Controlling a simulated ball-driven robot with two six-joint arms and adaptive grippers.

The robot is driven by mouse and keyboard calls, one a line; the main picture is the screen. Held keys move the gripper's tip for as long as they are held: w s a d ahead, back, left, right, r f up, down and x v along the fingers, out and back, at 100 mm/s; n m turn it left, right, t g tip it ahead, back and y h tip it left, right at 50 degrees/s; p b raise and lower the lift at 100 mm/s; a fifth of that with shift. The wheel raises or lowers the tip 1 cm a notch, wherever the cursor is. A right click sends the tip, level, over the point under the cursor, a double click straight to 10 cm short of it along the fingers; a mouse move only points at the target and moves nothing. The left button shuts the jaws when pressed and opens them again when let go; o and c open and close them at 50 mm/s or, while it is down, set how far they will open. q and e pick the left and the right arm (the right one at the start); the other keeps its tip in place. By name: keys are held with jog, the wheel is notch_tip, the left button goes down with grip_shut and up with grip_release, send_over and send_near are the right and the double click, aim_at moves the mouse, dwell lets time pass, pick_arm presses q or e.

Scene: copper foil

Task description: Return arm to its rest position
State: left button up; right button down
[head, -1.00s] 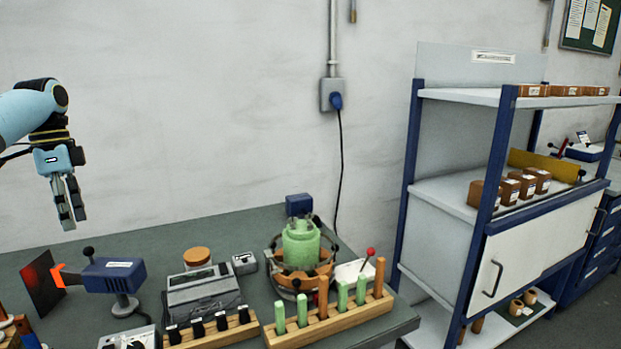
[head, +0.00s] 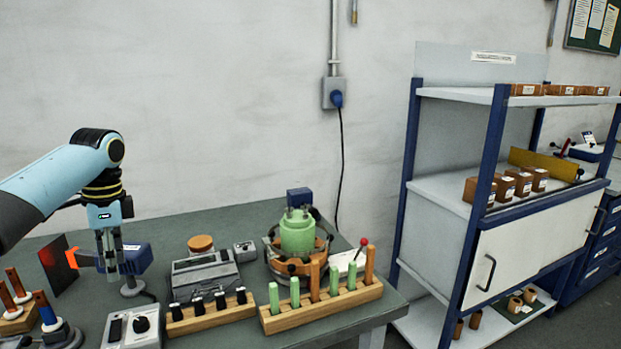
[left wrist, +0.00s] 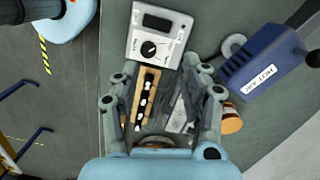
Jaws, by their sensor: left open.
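My left gripper (head: 110,265) hangs fingers down over the left part of the bench, in front of the blue heat tool (head: 138,258). It is open and empty. In the left wrist view the gripper (left wrist: 158,125) has its fingers spread on both sides, with bench items below between them. My left arm (head: 60,180) reaches in from the left edge of the head view. My right gripper is in neither view.
The bench (head: 235,222) holds a grey scale (head: 205,275), a control box with a knob (head: 130,328), a wooden rack with green and brown sticks (head: 322,308) and a green pot (head: 297,232). A blue-framed shelf (head: 450,190) stands at right.

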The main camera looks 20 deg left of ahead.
pick_arm(q)
jog(key=s+d+f+n+t, duration=0.1)
jog(key=s+d+f, duration=0.35)
jog(key=d, duration=0.25)
jog(key=s+d+f+t, duration=0.1)
jog(key=s+d+f, duration=0.3)
jog(key=s+d, duration=0.15)
jog(key=s+d+r+n+t, duration=0.3)
jog(key=s+d+r+n, duration=0.3)
jog(key=s+d, duration=0.6)
jog(key=s+a+f+g+b, duration=0.15)
jog(key=f+b, duration=0.35)
jog(key=f, duration=1.3)
jog(key=s+a+f+b, duration=0.2)
jog(key=f+b, duration=0.2)
jog(key=f, duration=1.4)
jog(key=s+f+b, duration=0.3)
jog(key=s+f, duration=0.6)
jog(key=f, duration=0.2)
jog(key=s+f+g+b, duration=0.1)
jog(key=s+f+b, duration=0.3)
jog(key=s+f, duration=0.5)
notch_tip(320, 180, down, 2)
jog(key=shift+a+f, duration=0.25)
jog(key=shift+a, duration=0.2)
